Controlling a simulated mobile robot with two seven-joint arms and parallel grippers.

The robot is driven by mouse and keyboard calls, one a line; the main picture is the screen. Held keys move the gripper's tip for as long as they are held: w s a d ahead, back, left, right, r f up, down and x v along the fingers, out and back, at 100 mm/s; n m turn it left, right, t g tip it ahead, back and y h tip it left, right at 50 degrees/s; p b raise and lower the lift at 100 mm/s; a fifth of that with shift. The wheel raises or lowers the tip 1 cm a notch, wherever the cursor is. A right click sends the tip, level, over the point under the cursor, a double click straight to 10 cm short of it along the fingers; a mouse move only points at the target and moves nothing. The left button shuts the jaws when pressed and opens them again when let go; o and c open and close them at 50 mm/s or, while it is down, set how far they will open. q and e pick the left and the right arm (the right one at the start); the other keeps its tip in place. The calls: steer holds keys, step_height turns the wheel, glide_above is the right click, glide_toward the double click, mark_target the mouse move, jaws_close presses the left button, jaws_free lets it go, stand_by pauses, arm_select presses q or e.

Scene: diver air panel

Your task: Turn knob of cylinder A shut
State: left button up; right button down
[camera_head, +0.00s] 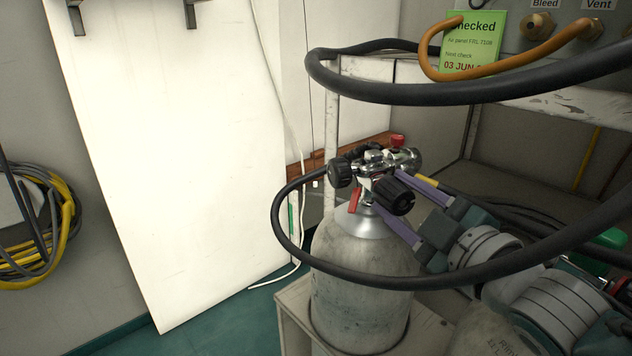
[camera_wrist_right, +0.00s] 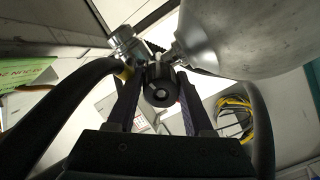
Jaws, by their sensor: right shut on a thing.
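A grey, scuffed gas cylinder (camera_head: 362,280) stands upright in a pale wooden rack, with a chrome valve (camera_head: 377,160) on top. A ribbed black knob (camera_head: 394,196) sticks out from the valve's near side. My right gripper (camera_head: 391,192) comes in from the lower right and is shut on this knob, a purple finger on each side. In the wrist view the knob (camera_wrist_right: 160,92) sits between both fingers. My left gripper is not in view.
A black hose (camera_head: 290,232) loops around the valve and over my right arm. Another black knob (camera_head: 341,172) and a red cap (camera_head: 397,141) are on the valve. A second cylinder (camera_head: 482,335) stands lower right. A white board (camera_head: 170,130) leans at left.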

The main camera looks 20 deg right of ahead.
steer(key=shift+c, duration=1.4)
jaws_free()
